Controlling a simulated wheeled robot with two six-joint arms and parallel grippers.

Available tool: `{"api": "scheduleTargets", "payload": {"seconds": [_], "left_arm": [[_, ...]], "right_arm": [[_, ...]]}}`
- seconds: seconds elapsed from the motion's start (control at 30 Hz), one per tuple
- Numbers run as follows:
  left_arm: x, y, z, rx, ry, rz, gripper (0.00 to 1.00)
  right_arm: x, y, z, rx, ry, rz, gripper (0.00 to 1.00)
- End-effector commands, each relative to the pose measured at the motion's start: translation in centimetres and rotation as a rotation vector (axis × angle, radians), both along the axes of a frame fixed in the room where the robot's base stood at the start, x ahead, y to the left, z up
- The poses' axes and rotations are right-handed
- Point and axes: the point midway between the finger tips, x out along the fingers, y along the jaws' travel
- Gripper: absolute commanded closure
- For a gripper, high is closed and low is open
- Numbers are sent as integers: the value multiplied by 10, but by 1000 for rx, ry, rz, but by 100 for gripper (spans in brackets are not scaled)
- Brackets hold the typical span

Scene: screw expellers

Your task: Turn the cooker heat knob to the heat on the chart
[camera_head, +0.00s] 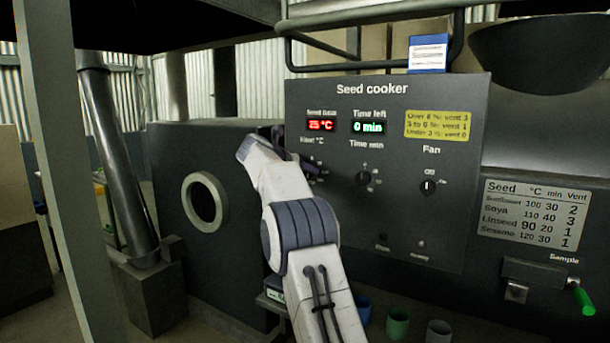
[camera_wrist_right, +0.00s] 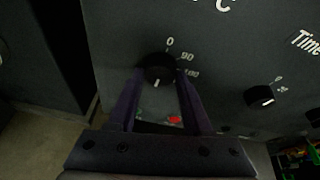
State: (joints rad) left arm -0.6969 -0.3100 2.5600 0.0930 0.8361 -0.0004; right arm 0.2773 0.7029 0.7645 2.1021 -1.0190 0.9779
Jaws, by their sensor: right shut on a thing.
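The seed cooker panel (camera_head: 400,215) stands ahead, with a red 25 °C display and a green 0 min display. The heat knob (camera_wrist_right: 158,68) is black and round, with labels 0, 90 and 100 around its upper right. Its white mark shows on the lower part of its face. My right gripper (camera_wrist_right: 160,78) is shut on the knob, one finger on each side. In the head view my right arm hides most of the knob and gripper. The chart (camera_head: 533,214) lists Sunflower 100, Soya 110, Linseed 90 and Sesame 120 °C. My left gripper is not in view.
The time knob (camera_head: 363,179) and fan knob (camera_head: 428,187) sit right of the heat knob. A yellow vent note (camera_head: 438,125) and a blue-and-white card (camera_head: 428,54), too small to read, are above. Cups (camera_head: 397,323) stand below; a green-handled sampler (camera_head: 583,300) is at right.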

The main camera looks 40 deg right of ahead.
Motion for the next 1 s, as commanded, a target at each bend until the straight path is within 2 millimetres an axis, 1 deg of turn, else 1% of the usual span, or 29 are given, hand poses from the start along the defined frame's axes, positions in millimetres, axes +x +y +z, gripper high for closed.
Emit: {"api": "scheduleTargets", "payload": {"seconds": [0.03,0.43,0.47,0.5,0.53,0.83,0.93,1.0], "left_arm": [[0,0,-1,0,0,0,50],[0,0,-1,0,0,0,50],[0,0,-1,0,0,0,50],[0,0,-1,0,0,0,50],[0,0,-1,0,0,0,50],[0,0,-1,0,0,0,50],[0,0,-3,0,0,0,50],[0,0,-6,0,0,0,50]], "right_arm": [[1,1,-3,5,-1,2,100],[1,1,-2,7,-5,3,100],[1,1,-2,7,-5,3,39],[1,1,-2,7,-5,3,23],[1,1,-2,6,-5,2,20],[0,1,-1,4,-6,1,20],[-2,7,2,4,-6,2,20],[-5,15,5,3,-8,3,20]]}}
